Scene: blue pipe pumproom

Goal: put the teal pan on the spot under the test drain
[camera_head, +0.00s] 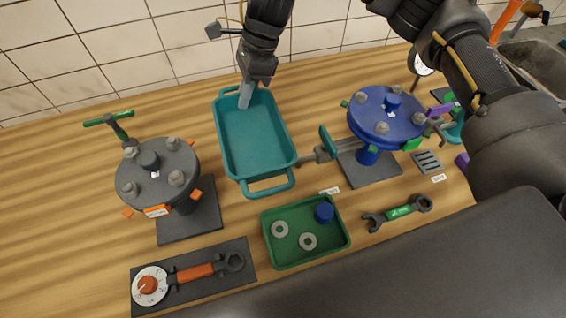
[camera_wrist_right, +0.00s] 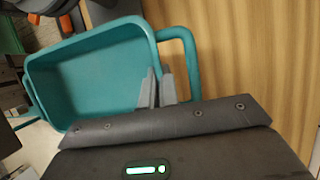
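The teal pan (camera_head: 237,150) is a deep tray with a loop handle at each end, left of the blue flanged unit (camera_head: 385,117). A grey pipe with a green lever (camera_head: 326,143), apparently the test drain, points from that unit toward the pan's right edge. My right gripper (camera_head: 245,96) is at the pan's far end. In the right wrist view, its fingers (camera_wrist_right: 158,87) straddle the pan's rim (camera_wrist_right: 152,45) beside the handle and look closed on it. I cannot tell whether the pan is lifted. The spot under the drain is not distinguishable. My left gripper is out of view.
A green tray (camera_head: 275,262) with washers and a blue cap sits in front of the pan. A grey flanged unit (camera_head: 157,168) stands left, with a torque wrench (camera_head: 195,271) below it. A wrench (camera_head: 398,212) lies right. Bare wood lies left of the pan.

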